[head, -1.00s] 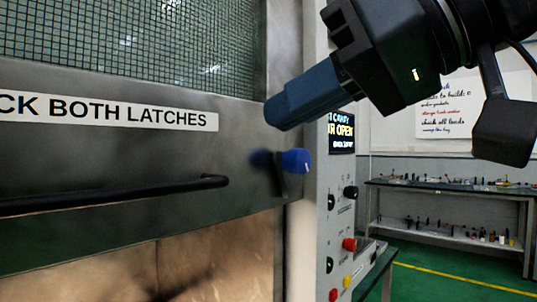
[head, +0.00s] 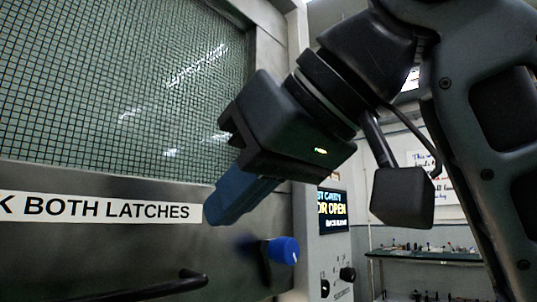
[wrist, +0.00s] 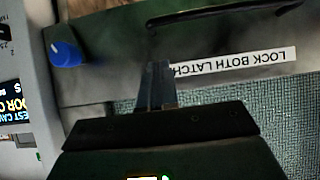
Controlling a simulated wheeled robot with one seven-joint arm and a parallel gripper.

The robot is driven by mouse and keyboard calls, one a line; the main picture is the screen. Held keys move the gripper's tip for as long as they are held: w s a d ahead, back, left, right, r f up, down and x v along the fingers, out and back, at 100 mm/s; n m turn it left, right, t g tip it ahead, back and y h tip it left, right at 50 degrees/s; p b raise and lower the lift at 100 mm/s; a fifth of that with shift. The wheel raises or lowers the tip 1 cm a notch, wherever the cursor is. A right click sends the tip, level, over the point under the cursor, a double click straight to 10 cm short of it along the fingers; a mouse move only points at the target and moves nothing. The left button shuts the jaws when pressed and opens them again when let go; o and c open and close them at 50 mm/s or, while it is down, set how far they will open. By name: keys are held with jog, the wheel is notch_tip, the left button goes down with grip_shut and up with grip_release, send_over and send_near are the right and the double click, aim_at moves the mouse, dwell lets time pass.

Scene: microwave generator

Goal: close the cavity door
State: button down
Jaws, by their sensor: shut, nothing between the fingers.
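The cavity door (head: 110,250) fills the left of the head view, with a mesh window (head: 110,90) above a metal band. The band carries a white label (head: 110,209) ending in "BOTH LATCHES", a black bar handle (head: 150,288) and a blue latch knob (head: 284,251). My gripper (head: 214,212) is shut and empty, its blue-grey fingers in front of the door by the label's right end, above and left of the knob. In the wrist view the fingertips (wrist: 158,68) overlap the label's end; contact with the door cannot be told. The knob (wrist: 66,50) is apart from them.
A control panel (head: 325,260) with black knobs stands right of the door. Its screen (head: 333,210) partly reads "OR OPEN". A bench (head: 430,256) with small items is far behind at the right. My arm hides much of the right side.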

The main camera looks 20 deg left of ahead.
jog(key=shift+w+a+f, duration=0.1)
jog(key=shift+a+f, duration=0.2)
jog(key=shift+f, duration=0.5)
jog(key=shift+w+a+f, duration=0.15)
jog(key=shift+a+f, duration=0.1)
jog(key=shift+f, duration=0.5)
jog(key=shift+w+a+f, duration=0.1)
jog(key=shift+a+f, duration=0.2)
jog(key=shift+f, duration=0.5)
